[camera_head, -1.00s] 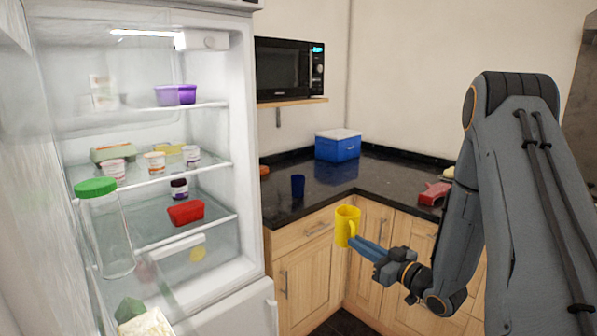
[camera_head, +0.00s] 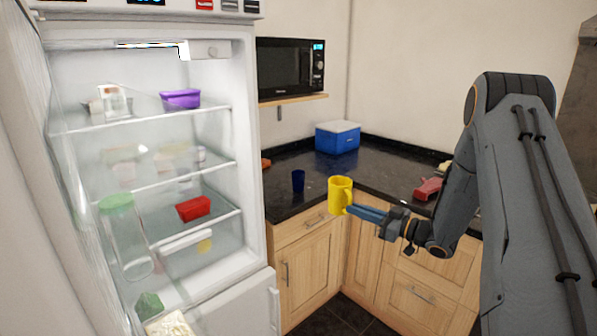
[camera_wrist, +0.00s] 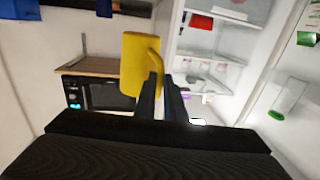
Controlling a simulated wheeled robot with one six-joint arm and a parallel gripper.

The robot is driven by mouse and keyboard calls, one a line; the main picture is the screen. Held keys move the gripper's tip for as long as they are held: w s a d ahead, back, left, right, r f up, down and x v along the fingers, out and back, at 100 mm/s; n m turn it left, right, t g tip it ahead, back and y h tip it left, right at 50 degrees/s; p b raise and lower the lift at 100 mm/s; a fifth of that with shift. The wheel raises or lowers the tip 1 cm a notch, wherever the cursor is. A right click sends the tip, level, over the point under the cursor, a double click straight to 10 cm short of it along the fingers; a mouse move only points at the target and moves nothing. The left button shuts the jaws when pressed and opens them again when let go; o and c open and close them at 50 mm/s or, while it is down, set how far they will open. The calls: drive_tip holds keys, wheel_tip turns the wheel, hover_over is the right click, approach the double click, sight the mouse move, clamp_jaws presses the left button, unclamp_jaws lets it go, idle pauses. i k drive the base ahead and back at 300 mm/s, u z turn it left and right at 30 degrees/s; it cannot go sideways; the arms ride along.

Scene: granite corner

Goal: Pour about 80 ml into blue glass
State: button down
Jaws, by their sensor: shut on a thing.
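The blue glass (camera_head: 298,181) stands upright on the dark counter, near its front edge beside the fridge. A blue shape at the top of the wrist view (camera_wrist: 104,8) looks like the same glass. My gripper (camera_head: 366,213) is shut on the handle of a yellow mug (camera_head: 340,195). The mug is held roughly upright in front of the counter, to the right of the glass and apart from it. In the wrist view the yellow mug (camera_wrist: 140,62) is just beyond my fingers (camera_wrist: 160,95). What is inside the mug and the glass cannot be seen.
The open fridge (camera_head: 240,190) stands on the left with items on its shelves. A blue cool box (camera_head: 337,138) sits at the back of the counter (camera_head: 380,180). A red object (camera_head: 428,188) lies at its right. A microwave (camera_head: 290,66) is on a shelf above.

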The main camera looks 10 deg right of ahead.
sight(297, 177)
drive_tip(key=i, duration=1.5)
